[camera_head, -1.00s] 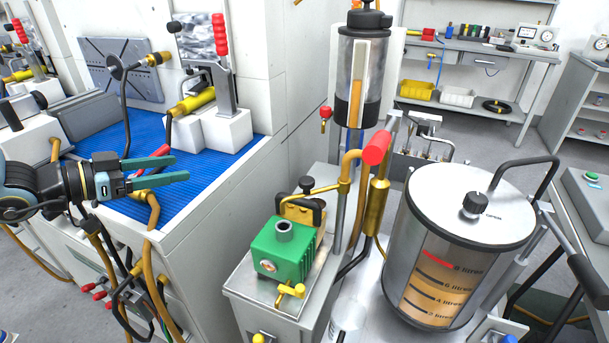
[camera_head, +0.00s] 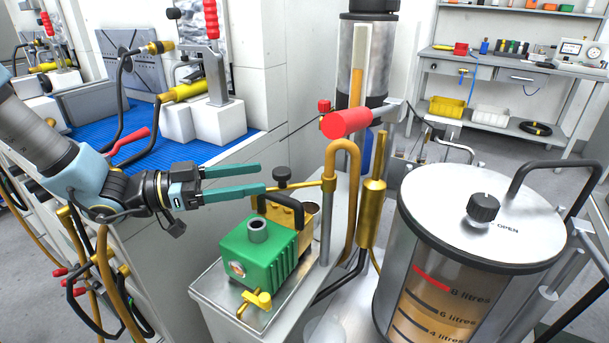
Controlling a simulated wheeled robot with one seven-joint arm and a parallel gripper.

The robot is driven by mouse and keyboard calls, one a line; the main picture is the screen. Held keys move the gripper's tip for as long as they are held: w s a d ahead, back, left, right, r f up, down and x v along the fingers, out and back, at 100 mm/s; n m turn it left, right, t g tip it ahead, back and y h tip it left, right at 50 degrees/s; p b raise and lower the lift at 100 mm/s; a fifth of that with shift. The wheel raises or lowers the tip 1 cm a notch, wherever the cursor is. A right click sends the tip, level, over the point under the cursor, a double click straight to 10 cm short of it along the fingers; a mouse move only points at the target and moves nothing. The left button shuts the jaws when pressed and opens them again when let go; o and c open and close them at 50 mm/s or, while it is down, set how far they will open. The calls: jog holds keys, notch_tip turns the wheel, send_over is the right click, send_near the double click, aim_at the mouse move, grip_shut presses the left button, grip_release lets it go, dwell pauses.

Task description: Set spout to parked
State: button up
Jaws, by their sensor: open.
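A curved brass pipe (camera_head: 343,160), which looks like the spout, stands on the grey pedestal right of centre. A thin brass arm (camera_head: 305,187) reaches left from the post beside it and carries a black knob (camera_head: 283,177). I cannot tell for sure which part is the spout, and no parked mark is readable. My gripper (camera_head: 263,178) is at left centre, pointing right. Its two teal fingers are open with nothing between them, and the tips appear just left of the black knob. I cannot tell the depth gap between them.
A green pump (camera_head: 258,252) with a yellow tap (camera_head: 257,300) sits below my gripper. A large measuring tank (camera_head: 420,265) fills the lower right. A blue-matted bench (camera_head: 90,140) is behind my arm.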

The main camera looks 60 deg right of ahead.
aim_at(293, 187)
jog(key=p+x, duration=0.1)
jog(key=x, duration=0.8)
grip_shut()
dwell(0.4)
jog(key=shift+f, duration=0.1)
dwell(0.8)
